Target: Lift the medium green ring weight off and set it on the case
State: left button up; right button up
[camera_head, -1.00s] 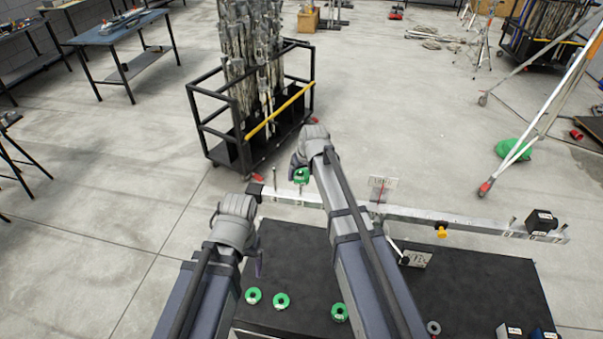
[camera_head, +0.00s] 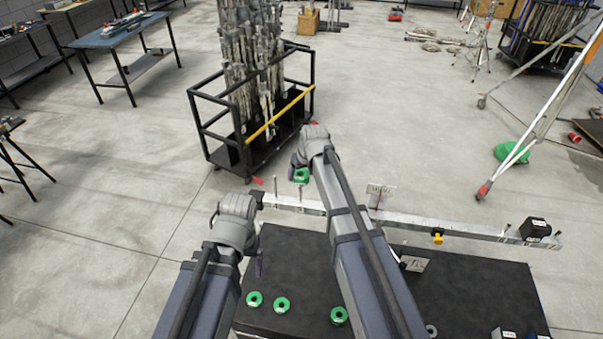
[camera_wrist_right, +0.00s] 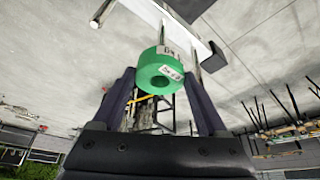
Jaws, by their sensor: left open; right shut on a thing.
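My right gripper (camera_head: 299,168) is shut on a green ring weight (camera_head: 302,176), held in the air close above the left part of the metal beam. In the right wrist view the green ring (camera_wrist_right: 160,72) sits between both dark fingers, with a white label on its side and its hole showing. A thin pin of the beam shows behind the ring there; I cannot tell whether they touch. My left gripper (camera_head: 259,264) is open and empty over the left edge of the black case (camera_head: 470,295). Its fingertips are mostly hidden by its wrist.
Three more green rings (camera_head: 282,305) lie on the case. The beam (camera_head: 470,228) carries upright pins, a yellow knob (camera_head: 437,239) and a black block (camera_head: 535,228). A grey ring (camera_head: 431,330) lies near the front. A black cart (camera_head: 215,125) stands behind.

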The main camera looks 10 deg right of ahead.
pick_arm(q)
notch_tip(320, 180, up, 10)
jog(key=p, duration=0.9)
jog(key=shift+f, duration=0.15)
pick_arm(e)
notch_tip(320, 180, up, 10)
jog(key=shift+f, duration=0.15)
pick_arm(q)
jog(key=shift+f, duration=0.15)
pick_arm(e)
jog(key=shift+f, duration=0.15)
